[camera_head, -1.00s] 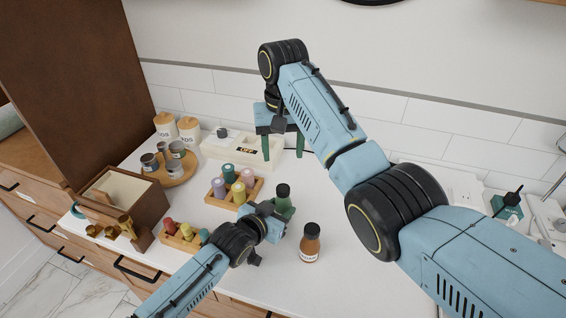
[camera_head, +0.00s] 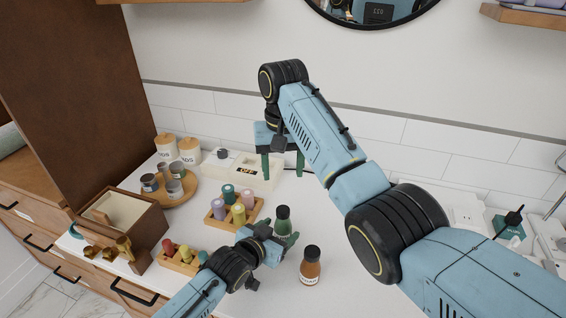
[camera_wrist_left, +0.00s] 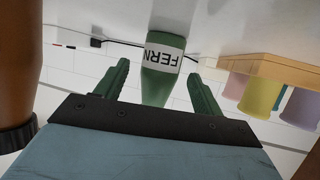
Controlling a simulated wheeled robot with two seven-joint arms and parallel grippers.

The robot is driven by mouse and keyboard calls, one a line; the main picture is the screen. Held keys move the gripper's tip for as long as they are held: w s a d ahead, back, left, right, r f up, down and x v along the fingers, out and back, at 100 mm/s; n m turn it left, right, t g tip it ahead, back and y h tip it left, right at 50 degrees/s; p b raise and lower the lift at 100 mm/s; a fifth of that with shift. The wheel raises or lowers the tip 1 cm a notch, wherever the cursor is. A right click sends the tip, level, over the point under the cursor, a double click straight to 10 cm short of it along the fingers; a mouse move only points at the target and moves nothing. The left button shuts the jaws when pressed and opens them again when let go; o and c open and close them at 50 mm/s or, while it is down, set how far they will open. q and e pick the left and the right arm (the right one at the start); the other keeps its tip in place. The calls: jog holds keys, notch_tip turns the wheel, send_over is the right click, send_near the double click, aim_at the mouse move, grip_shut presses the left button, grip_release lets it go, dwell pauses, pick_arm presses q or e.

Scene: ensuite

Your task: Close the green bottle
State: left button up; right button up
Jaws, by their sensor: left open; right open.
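The green bottle (camera_head: 283,226) stands upright on the white counter, with a dark cap (camera_head: 283,211) at its top. In the left wrist view the green bottle (camera_wrist_left: 160,75) shows upside down with its FERN label, between my left fingers; its top is hidden behind the gripper body. My left gripper (camera_head: 272,242) is open and close around the bottle; I cannot tell whether a finger touches it. It also shows in the left wrist view (camera_wrist_left: 160,90). My right gripper (camera_head: 280,168) is open, empty and pointing down, near the back of the counter behind the bottle.
An amber bottle (camera_head: 311,268) stands close to the right of the green one. Wooden racks of coloured bottles (camera_head: 233,215) (camera_head: 181,260) stand to the left. A white tray (camera_head: 250,178) is behind. Open counter lies right of the amber bottle, under my right arm.

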pick_arm(q)
jog(key=p+v, duration=0.2)
jog(key=v, duration=1.1)
jog(key=shift+d, duration=0.1)
